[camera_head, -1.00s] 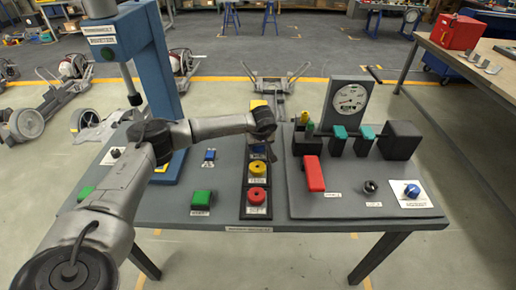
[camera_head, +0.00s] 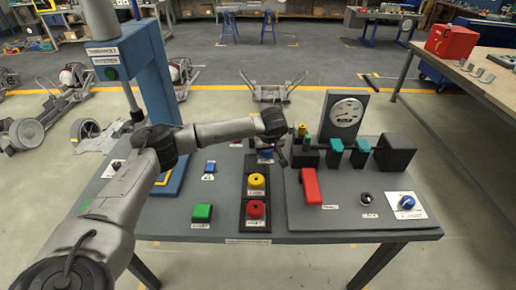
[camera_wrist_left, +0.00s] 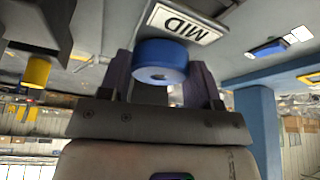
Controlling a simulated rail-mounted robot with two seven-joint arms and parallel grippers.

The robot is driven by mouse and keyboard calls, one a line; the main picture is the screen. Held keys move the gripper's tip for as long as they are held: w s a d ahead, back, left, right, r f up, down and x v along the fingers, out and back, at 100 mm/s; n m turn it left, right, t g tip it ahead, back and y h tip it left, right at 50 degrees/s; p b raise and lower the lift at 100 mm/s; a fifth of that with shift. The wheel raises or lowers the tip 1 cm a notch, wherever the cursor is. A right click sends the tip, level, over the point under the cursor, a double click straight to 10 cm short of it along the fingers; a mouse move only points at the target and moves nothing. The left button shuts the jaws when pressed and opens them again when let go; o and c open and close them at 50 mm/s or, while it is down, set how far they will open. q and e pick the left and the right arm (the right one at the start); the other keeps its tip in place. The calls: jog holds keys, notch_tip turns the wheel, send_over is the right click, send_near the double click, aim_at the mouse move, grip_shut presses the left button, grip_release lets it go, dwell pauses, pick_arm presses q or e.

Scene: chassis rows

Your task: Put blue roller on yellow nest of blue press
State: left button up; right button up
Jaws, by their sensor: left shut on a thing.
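My left gripper (camera_wrist_left: 165,85) is shut on the blue roller (camera_wrist_left: 160,62), a short cylinder with a small hole, held between its two dark fingers in the left wrist view. Behind it is a white card reading MID (camera_wrist_left: 188,22). In the head view the left gripper (camera_head: 270,148) is over the far end of the dark strip (camera_head: 256,183), and mostly hides the roller. The blue press (camera_head: 155,75) stands left of it, a tall blue frame with labels. A yellow patch (camera_head: 163,179) shows at its base, partly hidden by my arm. The right gripper is not in view.
Yellow (camera_head: 256,182) and red (camera_head: 256,209) round pieces sit on the strip. A green button (camera_head: 202,212) and a small blue piece (camera_head: 210,167) lie to its left. A gauge (camera_head: 346,112), a red lever (camera_head: 311,186) and dark blocks (camera_head: 396,153) stand to its right.

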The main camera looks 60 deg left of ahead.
pick_arm(q)
jog(key=w+d+r+p, duration=0.2)
jog(key=d+r+p, duration=0.3)
jog(key=d+r, duration=0.2)
jog(key=shift+w+r, duration=0.2)
dwell(0.4)
